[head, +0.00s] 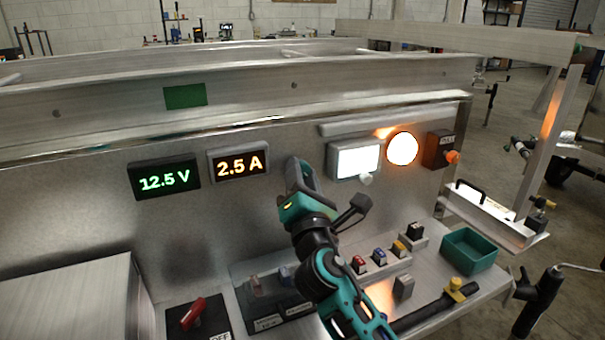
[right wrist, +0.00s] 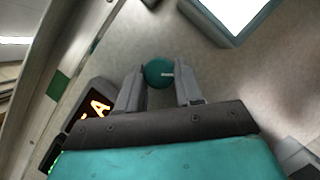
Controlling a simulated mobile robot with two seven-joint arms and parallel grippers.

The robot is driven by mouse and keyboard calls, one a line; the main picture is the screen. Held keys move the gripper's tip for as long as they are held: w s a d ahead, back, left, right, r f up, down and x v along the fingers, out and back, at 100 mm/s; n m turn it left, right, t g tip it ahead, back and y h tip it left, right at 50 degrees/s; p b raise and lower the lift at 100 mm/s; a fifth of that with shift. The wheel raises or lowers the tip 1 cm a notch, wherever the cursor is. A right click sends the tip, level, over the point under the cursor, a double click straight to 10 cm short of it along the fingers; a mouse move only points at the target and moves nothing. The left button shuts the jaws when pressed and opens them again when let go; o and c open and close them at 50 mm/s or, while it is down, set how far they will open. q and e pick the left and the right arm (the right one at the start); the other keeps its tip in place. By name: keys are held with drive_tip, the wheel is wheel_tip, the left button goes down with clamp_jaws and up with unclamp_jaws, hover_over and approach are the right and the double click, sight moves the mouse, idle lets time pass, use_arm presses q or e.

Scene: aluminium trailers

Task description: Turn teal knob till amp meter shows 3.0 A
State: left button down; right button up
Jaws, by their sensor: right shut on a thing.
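The teal knob (right wrist: 158,72) shows in the right wrist view as a round cap with a light mark, between the fingertips. My right gripper (head: 299,176) reaches up to the metal panel, right of the amp meter, and is shut on the teal knob. Its two grey fingers also show in the right wrist view (right wrist: 160,88). In the head view the gripper hides the knob. The amp meter (head: 239,163) shows 2.5 A in orange digits; part of it shows in the right wrist view (right wrist: 94,106). My left gripper is out of view.
A voltmeter (head: 166,179) shows 12.5 V in green. A lit white panel (head: 357,160) and a round orange lamp (head: 402,149) are to the right. A red lever switch (head: 194,313), several small switches and a teal tray (head: 470,251) are on the shelf below.

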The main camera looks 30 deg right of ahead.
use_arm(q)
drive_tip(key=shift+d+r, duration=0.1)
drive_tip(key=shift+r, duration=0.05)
use_arm(e)
drive_tip(key=shift+m+h, duration=0.3)
drive_tip(key=shift+m, duration=0.3)
drive_tip(key=o, duration=1)
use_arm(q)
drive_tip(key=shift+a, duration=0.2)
